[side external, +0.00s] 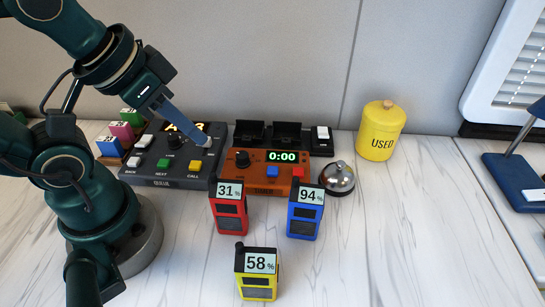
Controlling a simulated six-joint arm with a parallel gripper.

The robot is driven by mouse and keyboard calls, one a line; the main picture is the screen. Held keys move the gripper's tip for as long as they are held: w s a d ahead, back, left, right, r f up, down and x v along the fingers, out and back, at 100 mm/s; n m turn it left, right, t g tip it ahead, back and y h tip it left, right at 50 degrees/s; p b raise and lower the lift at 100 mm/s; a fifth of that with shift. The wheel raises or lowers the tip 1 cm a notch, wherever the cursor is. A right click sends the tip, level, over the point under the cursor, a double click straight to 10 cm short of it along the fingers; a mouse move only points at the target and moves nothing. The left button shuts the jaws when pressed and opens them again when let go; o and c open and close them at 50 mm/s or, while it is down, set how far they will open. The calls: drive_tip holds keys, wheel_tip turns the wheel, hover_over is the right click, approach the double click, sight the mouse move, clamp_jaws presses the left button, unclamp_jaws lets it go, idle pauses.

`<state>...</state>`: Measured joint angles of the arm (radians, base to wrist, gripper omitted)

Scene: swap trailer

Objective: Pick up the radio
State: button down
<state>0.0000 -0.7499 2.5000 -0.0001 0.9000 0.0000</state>
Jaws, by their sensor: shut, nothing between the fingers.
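Three handheld radios stand on the white counter. The red radio (230,213) shows 31%, the blue radio (304,216) to its right shows 94%, and the yellow radio (257,279) in front shows 58%. My gripper (207,142) is shut and empty. Its blue-grey fingers are over the right part of the dark console (150,176), behind and left of the radios. I cannot tell whether the fingertips touch the console.
An orange timer box (258,187) reading 0:00 stands behind the radios, with black cradles (287,135) behind it. A silver bell (338,178) and yellow USED canister (382,131) are to the right. Colored blocks (121,131) sit left. Counter at front right is clear.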

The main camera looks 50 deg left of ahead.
drive_tip(key=shift+c, duration=2.2)
unclamp_jaws()
drive_tip(key=shift+r, duration=0.1)
wheel_tip(320, 180, up, 5)
drive_tip(key=m+g, duration=0.6)
drive_tip(key=m, duration=0.3)
hover_over(230, 205)
drive_tip(key=a, duration=0.1)
drive_tip(key=f, duration=1.7)
drive_tip(key=shift+w+a, duration=0.2)
drive_tip(key=shift+w, duration=0.15)
